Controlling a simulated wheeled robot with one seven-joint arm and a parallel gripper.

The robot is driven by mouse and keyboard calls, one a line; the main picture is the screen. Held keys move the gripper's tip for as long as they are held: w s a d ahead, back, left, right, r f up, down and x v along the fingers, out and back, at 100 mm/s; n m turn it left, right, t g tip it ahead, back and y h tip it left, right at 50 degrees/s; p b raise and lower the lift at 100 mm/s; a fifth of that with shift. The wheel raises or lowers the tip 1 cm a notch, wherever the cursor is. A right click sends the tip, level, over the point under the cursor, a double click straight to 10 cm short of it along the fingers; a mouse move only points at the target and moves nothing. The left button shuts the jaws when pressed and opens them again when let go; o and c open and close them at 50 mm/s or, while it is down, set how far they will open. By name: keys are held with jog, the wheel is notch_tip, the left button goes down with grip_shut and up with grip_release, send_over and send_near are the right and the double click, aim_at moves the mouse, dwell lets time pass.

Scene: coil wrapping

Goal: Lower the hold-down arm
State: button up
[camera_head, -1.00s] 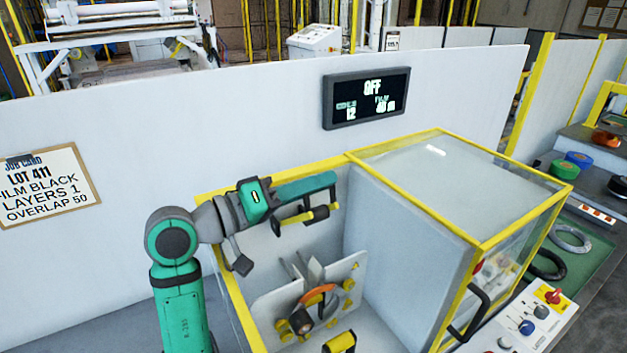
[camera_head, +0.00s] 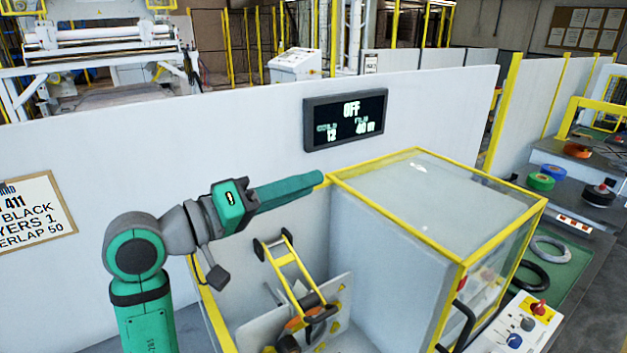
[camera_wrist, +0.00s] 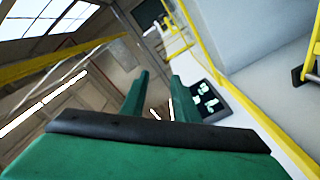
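The hold-down arm (camera_head: 286,266) is a yellow ladder-like frame with black ends inside the yellow-edged machine enclosure. It slants from its upper left end down toward the coil holder. The orange ring (camera_head: 294,323) at the holder is partly covered by the arm's dark lower end. My gripper (camera_head: 322,180) is above and to the right of the arm's upper end, clear of it, near the enclosure's yellow top edge. In the wrist view its two green fingers (camera_wrist: 157,85) stand apart with nothing between them. A yellow and black piece (camera_wrist: 304,74), probably the arm, shows at the right edge.
A clear-topped guard box (camera_head: 430,190) with yellow edges stands right of the coil holder. A white wall with a dark display (camera_head: 345,120) reading OFF is behind. A control panel (camera_head: 520,325) is at lower right. Room above the enclosure is free.

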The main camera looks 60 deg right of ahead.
jog(key=s+a+r, duration=0.8)
jog(key=a, duration=0.1)
jog(key=shift+a, duration=0.15)
dwell(0.4)
